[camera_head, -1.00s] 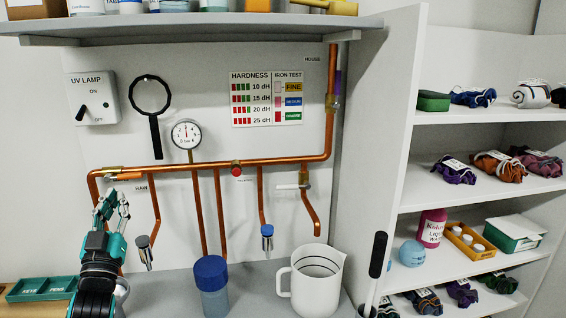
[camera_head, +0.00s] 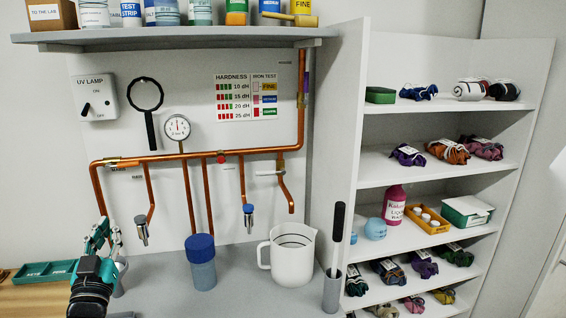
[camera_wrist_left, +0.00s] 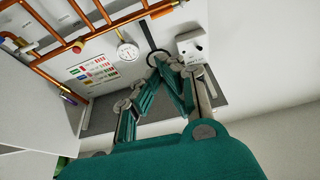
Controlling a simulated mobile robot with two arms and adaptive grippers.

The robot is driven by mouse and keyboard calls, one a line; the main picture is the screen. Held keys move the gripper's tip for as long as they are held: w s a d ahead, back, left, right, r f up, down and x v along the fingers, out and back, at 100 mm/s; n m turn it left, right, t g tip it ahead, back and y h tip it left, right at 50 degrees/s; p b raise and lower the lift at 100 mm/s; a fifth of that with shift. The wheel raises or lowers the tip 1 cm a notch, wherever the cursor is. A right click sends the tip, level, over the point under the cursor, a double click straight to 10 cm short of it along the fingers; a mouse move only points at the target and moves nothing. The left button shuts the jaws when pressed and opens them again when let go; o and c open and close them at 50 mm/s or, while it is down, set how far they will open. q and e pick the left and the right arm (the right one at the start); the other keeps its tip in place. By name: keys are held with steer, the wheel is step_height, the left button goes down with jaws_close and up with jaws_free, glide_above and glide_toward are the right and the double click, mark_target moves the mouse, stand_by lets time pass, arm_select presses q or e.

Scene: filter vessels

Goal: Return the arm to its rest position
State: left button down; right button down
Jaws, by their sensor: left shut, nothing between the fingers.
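My left gripper (camera_head: 108,232) is at the lower left of the head view, in front of the copper pipes and above the left end of the grey counter. Its teal and grey fingers are shut and hold nothing. In the left wrist view the fingers (camera_wrist_left: 172,62) come together in front of the pipe panel. My right gripper is in neither view.
A blue-lidded filter vessel (camera_head: 203,266) and a white jug (camera_head: 293,258) stand on the counter (camera_head: 236,295). A green tray (camera_head: 45,271) lies left of my arm. A shelf unit (camera_head: 345,120) stands at right. An upper shelf (camera_head: 190,36) holds bottles.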

arm_select(q)
steer(key=s+d+f+g+h, duration=0.1)
steer(key=s+d+f+g, duration=0.25)
steer(key=f, duration=0.45)
steer(key=s+d+f+m+g+h, duration=0.1)
steer(key=s+d+f+g, duration=0.15)
steer(key=s+f, duration=0.35)
steer(key=s+d+f+g+h, duration=0.1)
steer(key=s+d+f+g, duration=0.15)
steer(key=f, duration=0.65)
steer(key=s+d+f+m+g+h, duration=0.1)
steer(key=s+d+f+g, duration=0.25)
steer(key=s, duration=0.45)
steer(key=s+d+f+m+g, duration=0.1)
steer(key=s+d+f+g, duration=0.2)
steer(key=s, duration=0.4)
steer(key=s+d+f+m+g+h, duration=0.1)
steer(key=s+f+g, duration=0.25)
steer(key=s, duration=0.45)
step_height(320, 180, down, 24)
steer(key=s+a+f+g, duration=0.2)
steer(key=s+f, duration=1.5)
steer(key=f, duration=0.1)
steer(key=shift+s+a, duration=0.3)
steer(key=shift+s, duration=0.1)
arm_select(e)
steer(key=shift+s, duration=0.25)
